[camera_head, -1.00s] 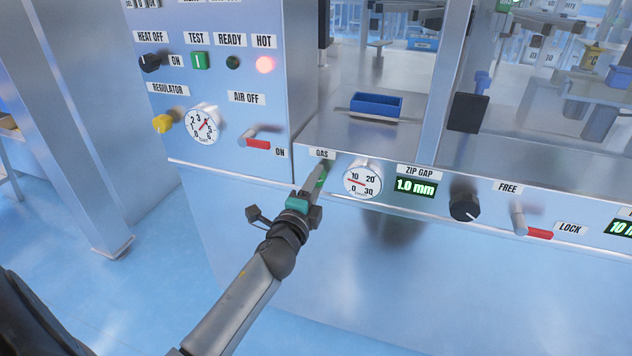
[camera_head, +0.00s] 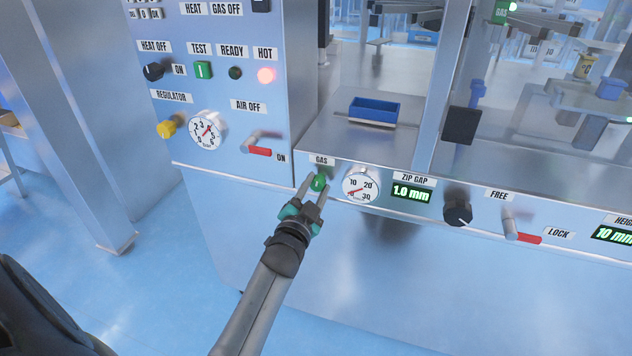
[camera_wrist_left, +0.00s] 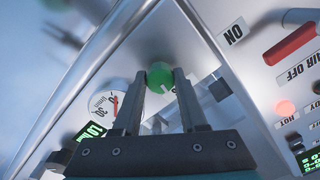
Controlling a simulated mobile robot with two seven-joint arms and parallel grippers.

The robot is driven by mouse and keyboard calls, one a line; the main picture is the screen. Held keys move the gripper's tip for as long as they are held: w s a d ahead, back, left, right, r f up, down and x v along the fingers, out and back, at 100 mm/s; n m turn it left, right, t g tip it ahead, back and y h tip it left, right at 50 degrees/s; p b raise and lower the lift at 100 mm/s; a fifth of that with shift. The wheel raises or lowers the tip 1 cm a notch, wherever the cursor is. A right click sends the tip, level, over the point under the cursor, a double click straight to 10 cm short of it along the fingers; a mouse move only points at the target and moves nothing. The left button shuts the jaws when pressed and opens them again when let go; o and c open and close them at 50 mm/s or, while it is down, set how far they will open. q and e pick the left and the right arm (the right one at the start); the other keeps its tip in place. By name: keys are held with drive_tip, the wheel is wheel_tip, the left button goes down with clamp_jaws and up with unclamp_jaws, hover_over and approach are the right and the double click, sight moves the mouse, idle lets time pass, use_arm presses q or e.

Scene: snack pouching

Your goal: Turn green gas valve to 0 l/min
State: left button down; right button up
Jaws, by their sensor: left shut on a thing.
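The green gas valve knob (camera_head: 319,182) is on the machine's front panel, below the GAS label (camera_head: 321,160). My left gripper (camera_head: 318,187) is shut on it, one finger on each side. In the left wrist view the green knob (camera_wrist_left: 159,74) sits between the fingertips, with a white mark on its face. The round gas gauge (camera_head: 360,186) is just right of the knob. Its red needle points to the lower left, at about the 0 mark. The gauge also shows partly in the left wrist view (camera_wrist_left: 100,108). My right gripper is not in view.
Right of the gauge are the ZIP GAP display (camera_head: 411,192), a black knob (camera_head: 458,212) and a FREE/LOCK lever (camera_head: 511,226). The upper left panel has a yellow regulator knob (camera_head: 167,128) and an air lever (camera_head: 257,148). A blue tray (camera_head: 374,109) stands above the gas panel.

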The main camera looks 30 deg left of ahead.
use_arm(q)
drive_tip(key=shift+n+p, duration=0.6)
drive_tip(key=shift+n, duration=0.6)
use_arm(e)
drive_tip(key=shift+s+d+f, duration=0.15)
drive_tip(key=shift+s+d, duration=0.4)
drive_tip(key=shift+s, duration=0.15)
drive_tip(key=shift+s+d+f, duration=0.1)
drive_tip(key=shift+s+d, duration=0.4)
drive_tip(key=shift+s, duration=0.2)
use_arm(q)
drive_tip(key=shift+c, duration=2.2)
unclamp_jaws()
